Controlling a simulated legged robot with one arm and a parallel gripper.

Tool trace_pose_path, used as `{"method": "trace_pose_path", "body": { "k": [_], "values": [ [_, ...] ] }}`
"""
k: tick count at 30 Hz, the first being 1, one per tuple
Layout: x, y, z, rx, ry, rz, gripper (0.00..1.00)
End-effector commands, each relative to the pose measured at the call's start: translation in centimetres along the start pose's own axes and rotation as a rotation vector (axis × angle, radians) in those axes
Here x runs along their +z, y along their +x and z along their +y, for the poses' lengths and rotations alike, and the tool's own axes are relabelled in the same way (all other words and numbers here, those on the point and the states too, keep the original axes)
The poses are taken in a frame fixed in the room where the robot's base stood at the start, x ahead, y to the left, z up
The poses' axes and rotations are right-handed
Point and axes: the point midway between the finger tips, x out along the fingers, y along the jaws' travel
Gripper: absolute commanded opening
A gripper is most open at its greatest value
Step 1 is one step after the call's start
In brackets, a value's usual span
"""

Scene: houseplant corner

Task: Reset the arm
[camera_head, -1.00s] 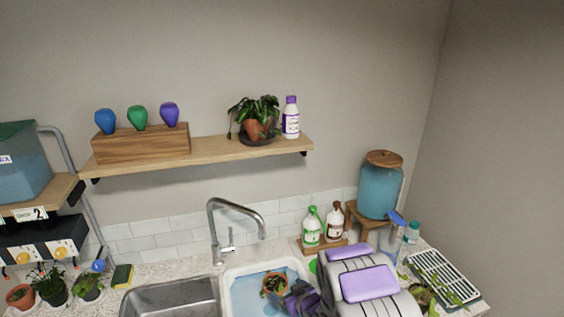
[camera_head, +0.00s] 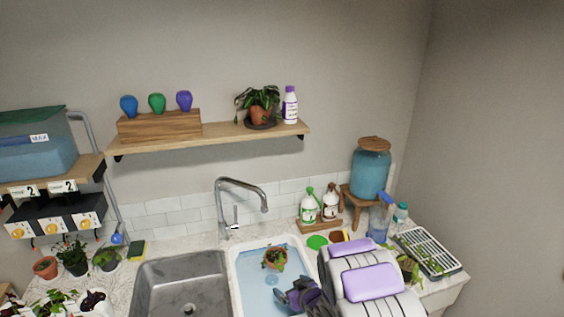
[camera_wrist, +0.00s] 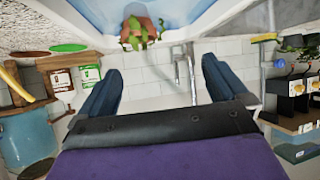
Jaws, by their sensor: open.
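My gripper (camera_head: 299,295) is low at the bottom of the head view, over the right part of the white basin with blue inside. In the wrist view my gripper (camera_wrist: 158,88) shows two dark fingers spread wide, with nothing between them. A small potted plant (camera_head: 275,258) sits in the basin (camera_head: 238,290), beside and behind the gripper. The wrist view, which looks upside down, shows the same plant (camera_wrist: 140,32) beyond the fingertips and apart from them. My arm with its purple panels fills the lower right of the head view.
A steel sink (camera_head: 180,285) and a tall faucet (camera_head: 222,205) are left of and behind the basin. Bottles (camera_head: 309,205), a blue dispenser (camera_head: 370,172) and a drying rack (camera_head: 428,250) stand at right. A shelf (camera_head: 220,137) hangs above. Several small pots (camera_head: 73,258) line the left.

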Motion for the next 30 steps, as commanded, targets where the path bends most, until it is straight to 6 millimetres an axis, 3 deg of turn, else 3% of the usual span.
{"method": "trace_pose_path", "body": {
  "k": [14, 22, 30],
  "values": [
    [-0.9, -4.5, 4.2, 0.147, -0.013, -0.175, 1.0],
    [-1.3, -12.0, 6.9, 0.293, 0.035, -0.374, 1.0],
    [-0.1, -21.1, 6.2, 0.385, 0.143, -0.586, 1.0]
  ]
}}
